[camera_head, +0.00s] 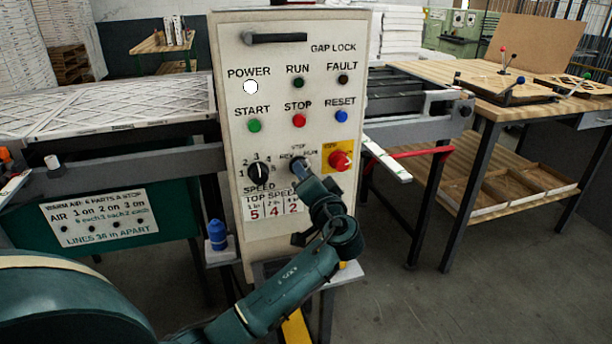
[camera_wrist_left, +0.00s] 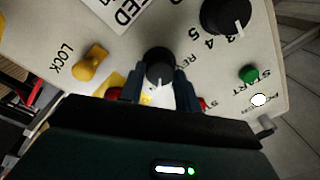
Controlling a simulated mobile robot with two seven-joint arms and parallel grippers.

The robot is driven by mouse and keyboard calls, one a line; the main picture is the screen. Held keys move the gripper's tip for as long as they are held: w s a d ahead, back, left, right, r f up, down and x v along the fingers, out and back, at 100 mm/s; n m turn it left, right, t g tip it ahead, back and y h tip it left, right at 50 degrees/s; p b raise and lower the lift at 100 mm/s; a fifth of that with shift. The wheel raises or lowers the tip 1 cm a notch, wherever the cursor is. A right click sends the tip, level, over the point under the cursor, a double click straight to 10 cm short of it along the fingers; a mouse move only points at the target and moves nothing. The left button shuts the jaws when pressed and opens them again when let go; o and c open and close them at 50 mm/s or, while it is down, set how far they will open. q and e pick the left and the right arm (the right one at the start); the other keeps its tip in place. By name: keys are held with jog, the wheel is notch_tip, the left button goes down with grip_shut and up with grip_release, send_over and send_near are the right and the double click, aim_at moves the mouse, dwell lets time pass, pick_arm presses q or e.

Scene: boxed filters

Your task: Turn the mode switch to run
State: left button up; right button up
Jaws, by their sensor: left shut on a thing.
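The mode switch (camera_wrist_left: 159,63) is a round dark knob on the cream control panel (camera_head: 235,215). In the left wrist view my left gripper (camera_wrist_left: 159,88) has one finger on each side of it and is shut on it. A white pointer mark shows on the knob's lower side there. In the head view my left gripper (camera_head: 301,171) reaches the panel from below, over the switch, and hides most of it. Small labels above it include REV, STEP and RUN, partly covered. Which label the pointer meets cannot be told. My right gripper is not in view.
The speed knob (camera_head: 258,172) is close on the left and the red emergency stop (camera_head: 340,160) close on the right. Start (camera_head: 254,126), stop (camera_head: 299,120) and reset (camera_head: 341,117) buttons sit above. The power lamp (camera_head: 250,87) is lit white. A yellow lock knob (camera_wrist_left: 91,66) is nearby.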

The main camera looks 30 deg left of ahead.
pick_arm(q)
jog(key=o, duration=1)
jog(key=shift+c, duration=0.2)
jog(key=shift+d, duration=0.1)
jog(key=b+v, duration=0.2)
jog(key=v, duration=1.1)
